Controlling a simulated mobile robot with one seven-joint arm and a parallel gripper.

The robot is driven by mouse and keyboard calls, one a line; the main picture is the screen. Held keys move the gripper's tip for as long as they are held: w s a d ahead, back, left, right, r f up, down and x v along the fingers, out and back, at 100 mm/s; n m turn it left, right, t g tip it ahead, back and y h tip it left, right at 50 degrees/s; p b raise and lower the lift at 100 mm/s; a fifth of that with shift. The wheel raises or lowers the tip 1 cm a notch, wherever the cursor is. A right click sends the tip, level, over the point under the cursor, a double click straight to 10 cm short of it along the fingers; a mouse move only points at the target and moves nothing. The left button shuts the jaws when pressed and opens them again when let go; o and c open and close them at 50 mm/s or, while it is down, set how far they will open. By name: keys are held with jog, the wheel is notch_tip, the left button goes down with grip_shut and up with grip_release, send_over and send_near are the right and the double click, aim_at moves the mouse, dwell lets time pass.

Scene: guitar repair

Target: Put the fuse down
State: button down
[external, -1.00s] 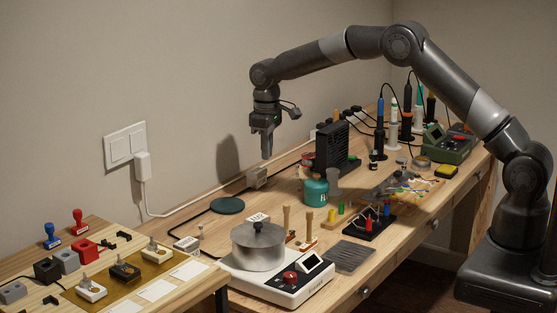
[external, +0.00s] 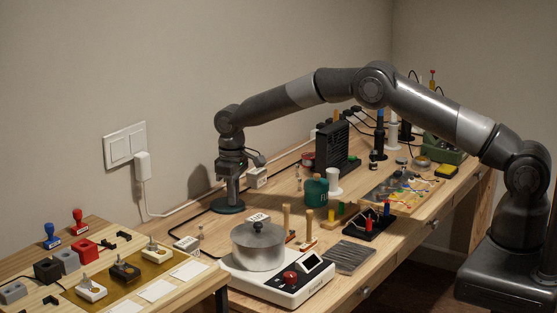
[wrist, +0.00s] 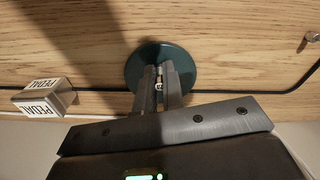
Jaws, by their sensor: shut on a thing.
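My gripper (external: 229,204) points straight down over a dark green round pad (external: 240,208) near the wall side of the bench. In the wrist view my gripper (wrist: 158,76) is shut on a small glass-and-metal fuse (wrist: 158,84), which shows between the fingertips. The green pad (wrist: 140,80) lies right behind the fingertips there. The fingertips are at or just above the pad; I cannot tell whether the fuse touches it. The fuse is too small to make out in the external view.
A white box (external: 258,177), marked PEDAL in the wrist view (wrist: 40,98), stands right of my gripper. A black cable (wrist: 240,88) runs past the pad. A pot (external: 258,247) on a white device and a green canister (external: 316,191) stand nearer the front.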

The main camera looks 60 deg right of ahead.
jog(key=shift+f, duration=0.2)
jog(key=c, duration=1.5)
grip_release()
jog(key=shift+c, duration=0.2)
